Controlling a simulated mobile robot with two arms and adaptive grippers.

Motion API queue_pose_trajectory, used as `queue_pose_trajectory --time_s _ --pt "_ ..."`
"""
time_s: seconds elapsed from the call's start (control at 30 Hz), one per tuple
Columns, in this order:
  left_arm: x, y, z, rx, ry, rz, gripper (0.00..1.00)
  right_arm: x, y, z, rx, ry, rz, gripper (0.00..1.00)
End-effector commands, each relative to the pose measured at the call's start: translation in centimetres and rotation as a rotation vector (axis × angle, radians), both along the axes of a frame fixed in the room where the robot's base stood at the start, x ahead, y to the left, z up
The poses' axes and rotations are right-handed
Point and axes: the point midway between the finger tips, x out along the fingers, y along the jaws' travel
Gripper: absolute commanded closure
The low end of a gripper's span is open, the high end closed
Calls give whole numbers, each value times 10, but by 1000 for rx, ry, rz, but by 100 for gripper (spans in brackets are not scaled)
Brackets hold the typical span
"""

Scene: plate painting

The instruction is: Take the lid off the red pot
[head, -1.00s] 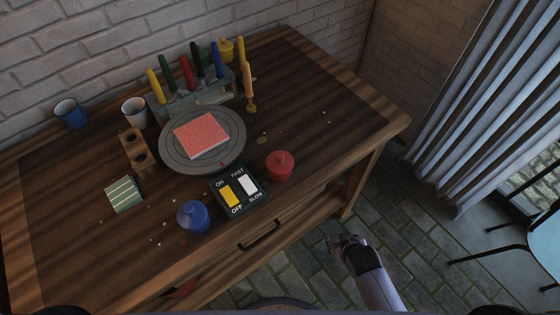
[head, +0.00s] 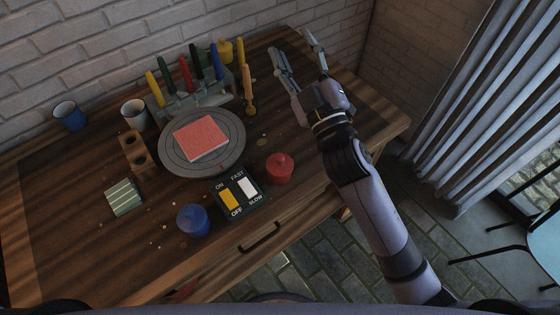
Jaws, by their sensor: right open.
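The red pot (head: 279,171) stands on the table near its front edge, right of the switch box. Its red lid (head: 280,160) with a small knob sits on top. My right gripper (head: 292,48) is open and empty, its two fingers spread, above the right back part of the table. It is beyond the pot and to the right of it, clearly apart from it. My left gripper is not in view.
The black switch box (head: 238,212) is close left of the red pot, with a blue pot (head: 193,220) further left. A round turntable (head: 171,158) carries a pink square tile (head: 201,137). A rack (head: 190,101) holds several coloured brushes. The table (head: 330,135) is clear right of the pot.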

Motion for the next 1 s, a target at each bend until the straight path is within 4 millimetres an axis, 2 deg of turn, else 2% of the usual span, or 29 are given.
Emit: queue_pose_trajectory --time_s 0.03,0.1,0.17,0.2,0.27,0.33,0.4,0.47,0.57,0.6,0.67,0.7,0.8,0.9,1.0 --pt "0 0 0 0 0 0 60 -9 28 37 -55 -158 78 55" --pt "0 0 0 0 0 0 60 -33 69 75 -145 -372 196 55" --pt "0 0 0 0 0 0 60 -59 102 97 -235 -550 303 55" --pt "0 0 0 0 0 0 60 -78 123 105 -300 -664 378 55" --pt "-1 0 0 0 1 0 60 -108 151 108 -408 -827 492 55" --pt "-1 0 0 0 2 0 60 -140 178 99 -550 -1003 631 55" --pt "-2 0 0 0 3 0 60 -166 196 77 -710 -1160 775 55" --pt "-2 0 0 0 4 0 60 -180 203 52 -862 -1275 903 55" --pt "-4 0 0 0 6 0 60 -186 198 3 -1147 -1418 1120 55" --pt "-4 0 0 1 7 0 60 -182 189 -16 -1274 -1455 1207 55" --pt "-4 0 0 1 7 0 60 -170 170 -41 -1466 -1483 1336 55" --pt "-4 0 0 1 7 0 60 -158 154 -54 -1593 -1482 1415 55" --pt "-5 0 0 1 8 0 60 -127 111 -70 -1890 -1426 1585 55" --pt "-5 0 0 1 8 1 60 -100 72 -71 -2119 -1324 1707 55" --pt "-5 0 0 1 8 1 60 -83 45 -65 -2268 -1227 1781 55"
